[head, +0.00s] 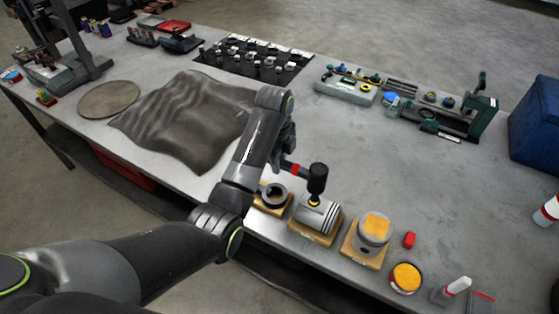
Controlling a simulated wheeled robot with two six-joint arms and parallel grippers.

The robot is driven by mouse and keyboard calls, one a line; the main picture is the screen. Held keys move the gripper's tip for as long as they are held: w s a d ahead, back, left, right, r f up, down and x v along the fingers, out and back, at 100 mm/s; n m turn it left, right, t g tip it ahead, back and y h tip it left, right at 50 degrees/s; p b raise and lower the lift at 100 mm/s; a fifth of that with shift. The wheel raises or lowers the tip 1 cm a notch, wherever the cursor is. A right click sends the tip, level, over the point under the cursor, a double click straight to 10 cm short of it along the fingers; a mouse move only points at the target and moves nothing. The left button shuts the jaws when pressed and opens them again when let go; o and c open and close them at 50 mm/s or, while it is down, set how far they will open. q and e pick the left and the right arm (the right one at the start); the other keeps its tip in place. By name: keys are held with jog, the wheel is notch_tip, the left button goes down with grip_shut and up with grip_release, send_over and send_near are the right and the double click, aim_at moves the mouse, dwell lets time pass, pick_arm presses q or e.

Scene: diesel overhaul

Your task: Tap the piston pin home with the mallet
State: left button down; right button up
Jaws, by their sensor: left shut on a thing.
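My left gripper (285,160) is shut on the mallet (317,180). The mallet has a black head and a red band on its handle. Its head is upright over a silver piston (318,217), which lies on its side on a wooden block (313,238) near the table's front edge. A small yellow part (313,202) shows between the mallet head and the piston. I cannot tell whether the head touches the piston. The piston pin cannot be made out clearly. My right gripper is not in view.
A dark ring-shaped part (273,195) is left of the piston. A second piston with an orange top (375,228) stands on a block to the right. A red item (409,240) and an orange-topped tin (406,278) are further right. A grey cloth (185,115) lies behind my arm.

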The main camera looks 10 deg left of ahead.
pick_arm(q)
notch_tip(320, 180, down, 6)
jog(key=shift+f+b, duration=0.15)
jog(key=shift+b, duration=0.9)
jog(key=shift+s, duration=0.1)
notch_tip(320, 180, up, 5)
jog(key=shift+d+f+p, duration=0.1)
jog(key=shift+f+p, duration=0.05)
jog(key=shift+p, duration=0.9)
jog(key=shift+w, duration=0.2)
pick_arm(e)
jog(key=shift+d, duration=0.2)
pick_arm(q)
jog(key=shift+s+d+r+y, duration=0.1)
jog(key=shift+d+r+y, duration=0.1)
jog(key=shift+r+y, duration=0.35)
